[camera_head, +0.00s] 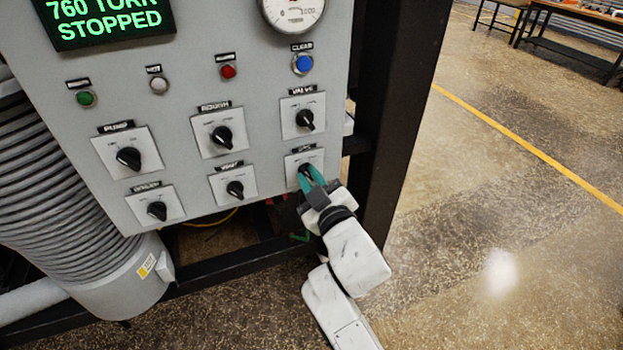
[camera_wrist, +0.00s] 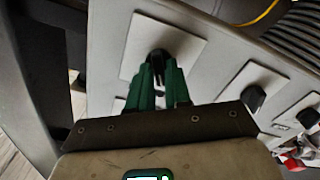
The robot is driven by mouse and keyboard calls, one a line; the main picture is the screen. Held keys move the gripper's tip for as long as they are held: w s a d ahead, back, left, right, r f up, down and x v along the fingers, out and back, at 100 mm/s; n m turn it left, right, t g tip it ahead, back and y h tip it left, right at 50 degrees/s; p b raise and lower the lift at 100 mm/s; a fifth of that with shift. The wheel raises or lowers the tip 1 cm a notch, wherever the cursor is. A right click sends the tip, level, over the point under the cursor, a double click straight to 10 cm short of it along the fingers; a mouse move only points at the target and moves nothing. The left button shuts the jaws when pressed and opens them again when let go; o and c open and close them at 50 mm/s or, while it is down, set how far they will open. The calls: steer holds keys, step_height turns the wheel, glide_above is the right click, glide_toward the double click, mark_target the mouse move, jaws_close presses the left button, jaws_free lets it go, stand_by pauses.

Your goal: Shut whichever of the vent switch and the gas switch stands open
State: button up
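The vent switch (camera_head: 235,189) is a black rotary knob on a white plate, in the middle of the panel's bottom row. The gas switch (camera_head: 304,169) is the knob at the right end of that row, and its label is partly legible. My gripper (camera_head: 311,176) is at the gas switch, its green fingers on either side of the knob and close against it. In the wrist view the gas switch (camera_wrist: 158,55) shows between and just beyond the fingertips. The fingers hide part of this knob, and I cannot read its setting. The vent switch's marks are too small to read.
The grey panel (camera_head: 190,100) also carries pump (camera_head: 128,158), rough (camera_head: 222,136) and valve (camera_head: 305,119) knobs, several buttons and a display reading 760 Torr, stopped. A dark frame post (camera_head: 395,110) stands close right of my gripper. The floor farther right is clear.

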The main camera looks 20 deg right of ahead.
steer(key=o, duration=0.3)
steer(key=shift+s+b, duration=0.6)
steer(key=shift+s, duration=4.85)
steer(key=s+d+f+m+g+h, duration=0.1)
steer(key=s+d+f+m+g, duration=0.15)
steer(key=f, duration=0.25)
steer(key=s+d+f+m+g, duration=0.1)
steer(key=s+d+f+g, duration=0.25)
steer(key=f, duration=0.25)
steer(key=s+d+f+m+g+h, duration=0.1)
steer(key=s+d+f+g, duration=0.15)
steer(key=s+f, duration=0.2)
steer(key=s+f+g, duration=0.2)
steer(key=s, duration=0.3)
steer(key=s+f+m+g+y, duration=0.1)
steer(key=s+f+g, duration=0.2)
steer(key=s, duration=0.3)
steer(key=s+f+m+g, duration=0.1)
steer(key=s+f+g, duration=0.2)
steer(key=s, duration=0.2)
steer(key=shift+s+f+g+y, duration=0.1)
steer(key=shift+s+g+y, duration=0.15)
steer(key=shift+s+y, duration=0.15)
